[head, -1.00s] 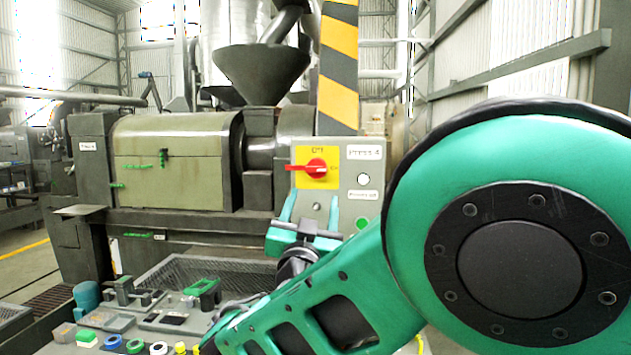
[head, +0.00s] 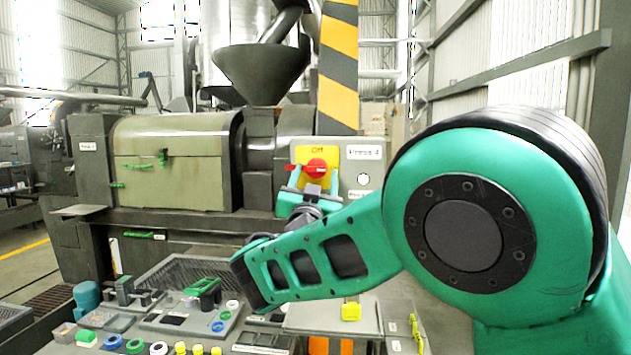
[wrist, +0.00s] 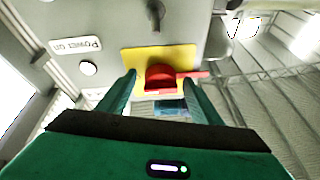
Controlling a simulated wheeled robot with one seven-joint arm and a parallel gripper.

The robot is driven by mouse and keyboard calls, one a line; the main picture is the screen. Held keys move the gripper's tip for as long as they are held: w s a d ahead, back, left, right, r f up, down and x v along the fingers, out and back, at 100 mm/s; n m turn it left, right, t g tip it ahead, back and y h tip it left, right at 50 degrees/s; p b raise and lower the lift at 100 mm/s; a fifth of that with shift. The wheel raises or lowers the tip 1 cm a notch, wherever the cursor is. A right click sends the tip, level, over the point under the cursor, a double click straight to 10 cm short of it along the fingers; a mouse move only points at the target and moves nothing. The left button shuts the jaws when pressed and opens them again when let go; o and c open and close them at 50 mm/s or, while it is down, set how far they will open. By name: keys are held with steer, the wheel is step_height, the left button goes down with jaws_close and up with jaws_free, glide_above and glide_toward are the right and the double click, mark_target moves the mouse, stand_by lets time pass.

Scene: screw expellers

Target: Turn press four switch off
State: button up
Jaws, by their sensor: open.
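The red rotary switch (head: 316,168) sits on a yellow plate (head: 303,154) marked "Off" on a grey control box (head: 362,160), whose label appears to read Press 4. The red switch (wrist: 160,77) and yellow plate (wrist: 135,59) also show in the wrist view. My gripper (head: 316,176) is open, its two fingers on either side of the switch and apart from each other. In the wrist view my gripper (wrist: 158,80) frames the knob, with the handle reaching past the right fingertip. I cannot tell whether the fingers touch it.
A white round lamp (head: 363,179) is on the box to the right of the switch. A yellow-and-black striped post (head: 338,75) rises behind. The large press (head: 175,165) stands to the left. A bench below holds several coloured rings and small parts.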

steer(key=shift+w, duration=0.1)
steer(key=c, duration=1)
steer(key=shift+n, duration=0.4)
steer(key=n+y, duration=0.1)
steer(key=n, duration=0.1)
steer(key=n+y, duration=0.1)
steer(key=shift+d+n, duration=0.35)
steer(key=shift+n, duration=0.05)
steer(key=n+y, duration=0.1)
steer(key=n, duration=0.2)
steer(key=n+g+y, duration=0.1)
steer(key=n, duration=0.1)
steer(key=n+y, duration=0.2)
steer(key=n, duration=0.1)
steer(key=shift+d+r+n+g, duration=0.3)
steer(key=shift+d+r+g, duration=0.05)
steer(key=shift+g, duration=0.05)
steer(key=n, duration=0.2)
steer(key=n+g+y, duration=0.1)
steer(key=n, duration=0.1)
steer(key=shift+d+r, duration=0.1)
steer(key=shift+r, duration=0.1)
steer(key=n, duration=0.1)
steer(key=n+g, duration=0.1)
steer(key=n, duration=0.1)
steer(key=n+g, duration=0.1)
steer(key=n, duration=0.1)
steer(key=shift+r, duration=0.3)
